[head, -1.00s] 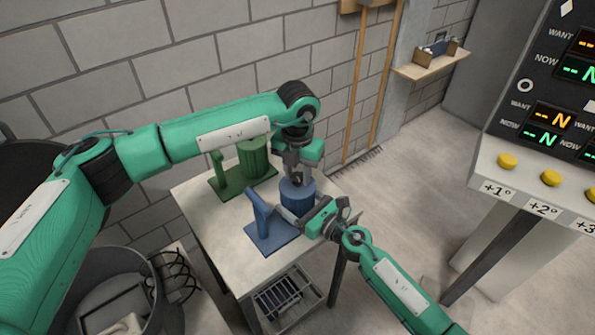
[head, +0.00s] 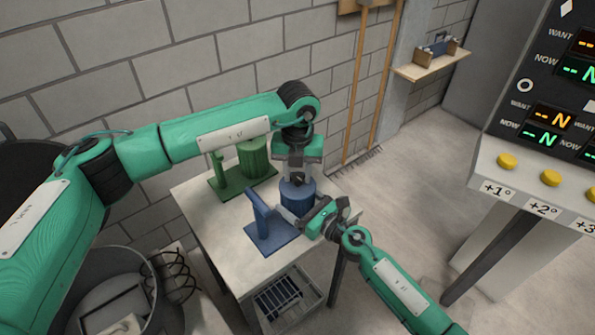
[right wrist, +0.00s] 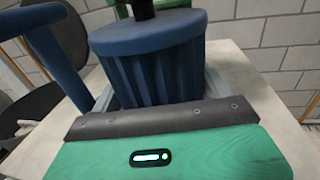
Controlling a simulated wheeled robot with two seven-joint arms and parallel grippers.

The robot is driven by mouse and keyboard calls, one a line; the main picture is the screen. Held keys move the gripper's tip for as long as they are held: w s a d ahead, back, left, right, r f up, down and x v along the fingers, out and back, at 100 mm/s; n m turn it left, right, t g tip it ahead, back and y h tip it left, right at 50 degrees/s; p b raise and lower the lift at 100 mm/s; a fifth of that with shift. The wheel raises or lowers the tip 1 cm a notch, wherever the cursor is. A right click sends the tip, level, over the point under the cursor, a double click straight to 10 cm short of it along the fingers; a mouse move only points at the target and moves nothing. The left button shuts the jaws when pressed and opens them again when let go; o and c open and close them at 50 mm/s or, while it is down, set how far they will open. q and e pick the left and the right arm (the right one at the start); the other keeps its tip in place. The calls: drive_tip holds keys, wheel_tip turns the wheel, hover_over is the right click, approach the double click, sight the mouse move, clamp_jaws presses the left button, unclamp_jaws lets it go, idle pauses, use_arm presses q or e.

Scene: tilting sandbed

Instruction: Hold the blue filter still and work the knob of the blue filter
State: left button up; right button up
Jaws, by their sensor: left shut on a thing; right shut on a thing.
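The blue filter (head: 293,199) stands upright on a small table, its ribbed drum beside a blue upright handle on a blue base plate (head: 270,238). It also shows close up in the right wrist view (right wrist: 150,62). My left gripper (head: 297,180) points down from above onto the top of the filter and is shut on its knob, which the fingers mostly hide. My right gripper (head: 308,210) comes in from the lower right and is shut on the filter's drum. In the right wrist view its palm lies close against the drum; its fingertips are hard to make out.
A similar green filter (head: 253,160) stands behind on the same table (head: 205,232). A panel with yellow buttons (head: 550,178) and displays is at the right. A grey bin (head: 110,270) is at the lower left. Open floor lies right of the table.

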sight(297, 176)
use_arm(q)
drive_tip(key=shift+w+a, duration=0.1)
drive_tip(key=o, duration=1)
drive_tip(key=shift+c, duration=0.2)
wheel_tip(297, 176, up, 12)
use_arm(e)
drive_tip(key=o, duration=1.3)
